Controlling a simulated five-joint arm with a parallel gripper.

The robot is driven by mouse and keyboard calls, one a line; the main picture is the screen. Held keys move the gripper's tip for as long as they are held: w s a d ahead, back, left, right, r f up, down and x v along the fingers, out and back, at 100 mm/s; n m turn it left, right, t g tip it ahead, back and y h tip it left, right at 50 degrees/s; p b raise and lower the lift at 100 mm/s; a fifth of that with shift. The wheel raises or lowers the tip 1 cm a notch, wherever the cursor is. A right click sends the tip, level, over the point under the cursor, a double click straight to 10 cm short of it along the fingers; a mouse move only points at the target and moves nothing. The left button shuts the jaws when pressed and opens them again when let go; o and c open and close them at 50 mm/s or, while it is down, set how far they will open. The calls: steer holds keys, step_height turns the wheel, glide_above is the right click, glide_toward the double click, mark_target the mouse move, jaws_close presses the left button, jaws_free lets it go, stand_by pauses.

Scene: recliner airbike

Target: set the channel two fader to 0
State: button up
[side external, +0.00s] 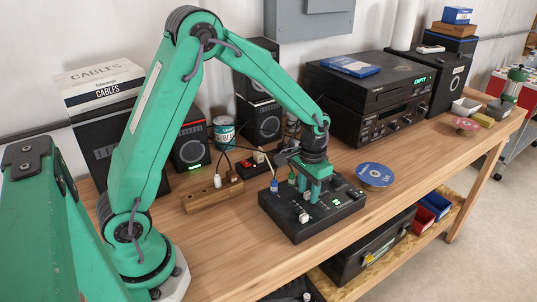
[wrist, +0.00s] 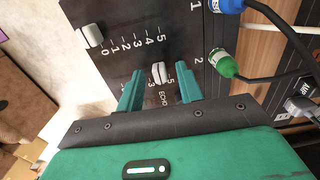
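The black mixer panel (side external: 290,222) lies on the bench, and its face fills much of the wrist view (wrist: 75,12). The channel two fader knob (wrist: 158,72) is white and stands beside the 5 mark of its scale, by the ECHO label. My gripper (wrist: 158,90) is open, with one green finger on each side of this knob and visible gaps between. The left finger covers part of the scale. The channel one fader knob (wrist: 92,36) is at the 0 end. In the side view my gripper (side external: 308,192) is low over the mixer; the channel two knob is hard to make out.
Blue (wrist: 229,4) and green (wrist: 221,62) cable plugs sit at the panel edge beside the labels 1 and 2. A blue disc (side external: 375,175) lies right of the mixer. A wooden block (side external: 210,197) is to its left. Bare bench lies in front.

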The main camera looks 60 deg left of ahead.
mark_target(323, 213)
jaws_close()
steer(key=shift+d, duration=3.3)
jaws_free()
